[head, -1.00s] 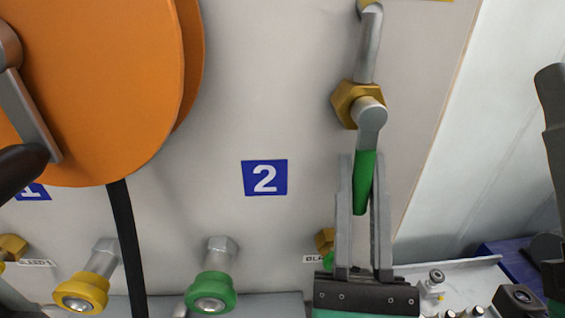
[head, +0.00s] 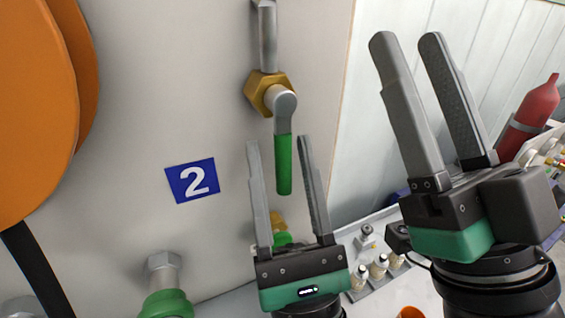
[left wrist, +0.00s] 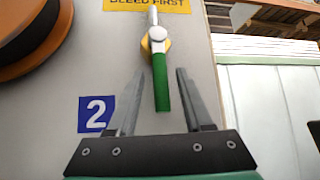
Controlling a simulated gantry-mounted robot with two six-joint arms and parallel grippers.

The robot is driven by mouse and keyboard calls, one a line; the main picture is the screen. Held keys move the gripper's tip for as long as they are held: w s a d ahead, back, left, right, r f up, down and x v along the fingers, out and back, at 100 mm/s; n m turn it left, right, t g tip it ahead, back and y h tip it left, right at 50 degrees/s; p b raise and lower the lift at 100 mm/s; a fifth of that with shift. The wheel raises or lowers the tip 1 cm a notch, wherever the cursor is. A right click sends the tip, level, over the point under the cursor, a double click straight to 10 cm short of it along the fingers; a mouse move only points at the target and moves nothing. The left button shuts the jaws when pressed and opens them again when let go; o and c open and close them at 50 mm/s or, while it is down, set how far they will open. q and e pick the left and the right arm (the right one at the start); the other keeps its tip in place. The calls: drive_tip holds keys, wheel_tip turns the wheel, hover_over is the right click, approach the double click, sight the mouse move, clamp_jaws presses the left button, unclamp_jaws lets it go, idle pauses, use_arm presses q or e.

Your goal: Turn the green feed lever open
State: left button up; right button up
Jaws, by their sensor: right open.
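The green feed lever (head: 283,165) hangs straight down from a grey elbow on a brass hex fitting (head: 258,92), in line with the pipe above. It also shows in the left wrist view (left wrist: 161,85). My left gripper (head: 278,140) is open and comes from below, one finger on each side of the green handle, with a visible gap on both sides. The left wrist view shows the same open fingers (left wrist: 158,72). How deep the handle sits between them is hard to tell. My right gripper (head: 407,40) is open and empty, to the right of the panel.
A blue "2" label (head: 192,181) is on the panel left of the lever. A green knob (head: 166,303) sits lower left and an orange reel (head: 35,120) far left. A tray with small bottles (head: 379,266) is below right. A red extinguisher (head: 530,115) stands far right.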

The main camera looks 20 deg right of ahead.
use_arm(q)
drive_tip(key=b+v, duration=0.3)
drive_tip(key=v, duration=0.8)
drive_tip(key=shift+s+f, duration=0.2)
drive_tip(key=shift+s, duration=0.05)
